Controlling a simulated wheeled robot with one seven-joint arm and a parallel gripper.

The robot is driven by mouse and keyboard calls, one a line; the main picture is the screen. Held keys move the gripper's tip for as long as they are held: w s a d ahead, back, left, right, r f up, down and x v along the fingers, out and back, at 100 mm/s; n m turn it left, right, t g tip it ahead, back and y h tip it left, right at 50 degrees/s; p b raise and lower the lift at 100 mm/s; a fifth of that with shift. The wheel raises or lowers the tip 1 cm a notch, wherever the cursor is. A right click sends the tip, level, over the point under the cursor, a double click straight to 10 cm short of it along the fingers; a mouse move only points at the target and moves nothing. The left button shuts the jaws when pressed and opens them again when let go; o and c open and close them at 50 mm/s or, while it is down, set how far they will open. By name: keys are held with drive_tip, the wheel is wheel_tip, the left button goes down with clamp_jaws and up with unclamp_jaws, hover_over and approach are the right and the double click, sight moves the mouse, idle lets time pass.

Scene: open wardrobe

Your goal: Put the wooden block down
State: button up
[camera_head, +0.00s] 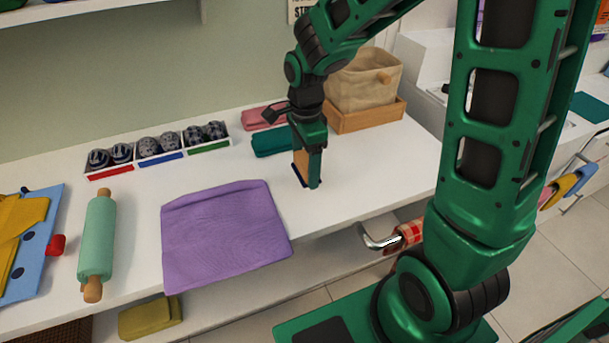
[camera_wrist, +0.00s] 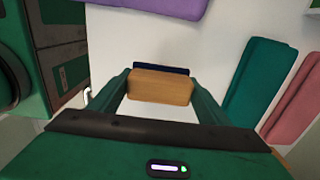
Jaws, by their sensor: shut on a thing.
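The wooden block (camera_head: 300,163) is light brown and held between the fingers of my gripper (camera_head: 308,180), low over the white shelf top (camera_head: 345,185). In the wrist view the block (camera_wrist: 160,87) spans the gap between the two green fingers. My gripper is shut on it. A dark blue strip (camera_wrist: 161,69) shows just beyond the block in the wrist view; a bit of it shows at the fingertips in the head view. I cannot tell whether the block touches the surface. One finger hides part of the block in the head view.
A purple cloth (camera_head: 222,237) lies to the left. Teal (camera_head: 272,142) and pink (camera_head: 262,118) folded cloths lie behind. A wooden tray (camera_head: 365,117) with a fabric basket (camera_head: 362,82) stands back right. A divided box (camera_head: 160,150) and rolling pin (camera_head: 98,238) are farther left. The front edge is close.

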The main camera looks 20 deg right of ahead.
drive_tip(key=shift+d+f, duration=0.1)
drive_tip(key=shift+f, duration=2)
drive_tip(key=shift+f, duration=0.2)
